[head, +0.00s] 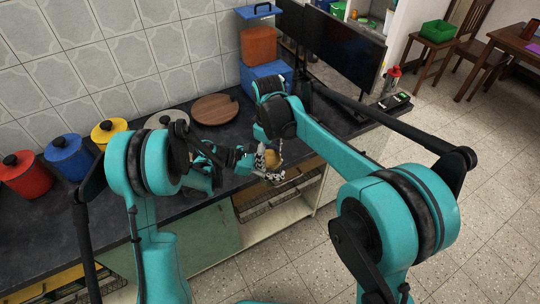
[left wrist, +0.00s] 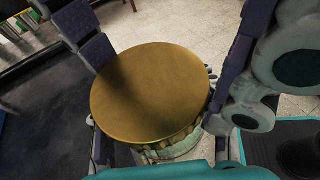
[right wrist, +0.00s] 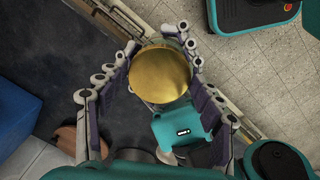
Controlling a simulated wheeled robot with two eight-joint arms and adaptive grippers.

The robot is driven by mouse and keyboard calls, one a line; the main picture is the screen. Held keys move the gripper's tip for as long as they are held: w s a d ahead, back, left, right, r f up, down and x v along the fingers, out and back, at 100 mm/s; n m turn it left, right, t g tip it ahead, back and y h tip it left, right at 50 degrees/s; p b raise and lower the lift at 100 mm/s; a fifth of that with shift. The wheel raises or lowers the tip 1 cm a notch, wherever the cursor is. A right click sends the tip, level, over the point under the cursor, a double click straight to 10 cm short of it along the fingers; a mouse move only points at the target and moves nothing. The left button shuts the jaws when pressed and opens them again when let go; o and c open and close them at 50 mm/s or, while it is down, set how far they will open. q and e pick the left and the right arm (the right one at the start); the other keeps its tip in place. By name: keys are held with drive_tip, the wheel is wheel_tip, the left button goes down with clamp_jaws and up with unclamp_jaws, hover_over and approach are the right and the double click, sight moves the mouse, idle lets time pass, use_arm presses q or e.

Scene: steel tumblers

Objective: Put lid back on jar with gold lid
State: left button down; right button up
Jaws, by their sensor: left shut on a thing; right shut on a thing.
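The gold lid (head: 273,157) is in front of the counter edge, between my two grippers. It shows as a broad disc in the left wrist view (left wrist: 150,92) and in the right wrist view (right wrist: 160,75). A pale jar (left wrist: 182,147) shows just below the lid's rim, mostly hidden by it; I cannot tell whether the lid is seated. My left gripper (head: 257,161) comes in from the left and is shut around the jar below the lid. My right gripper (right wrist: 160,48) has its fingertips on either side of the lid and is shut on it.
Red (head: 24,176), blue (head: 69,158) and yellow (head: 109,132) canisters stand at the left of the dark counter (head: 90,215). A round wooden board (head: 214,109) lies near the wall. Orange (head: 259,46) and blue (head: 267,73) containers and a dark screen (head: 340,50) stand behind.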

drive_tip(key=shift+r, duration=0.15)
idle(0.8)
drive_tip(key=shift+o, duration=0.2)
drive_tip(key=shift+d+f, duration=0.1)
drive_tip(key=shift+f, duration=0.6)
drive_tip(key=shift+o, duration=0.5)
drive_tip(key=shift+w, duration=0.1)
drive_tip(key=shift+s+a+r+t, duration=0.2)
drive_tip(key=shift+a+r+t, duration=0.15)
drive_tip(key=shift+r, duration=0.15)
drive_tip(key=shift+c, duration=0.5)
drive_tip(key=shift+s+a, duration=0.1)
drive_tip(key=shift+s+r+g, duration=0.1)
drive_tip(key=shift+r+g, duration=0.05)
drive_tip(key=shift+g, duration=0.4)
drive_tip(key=shift+c, duration=0.2)
drive_tip(key=shift+d+f, duration=0.3)
drive_tip(key=shift+f, duration=0.15)
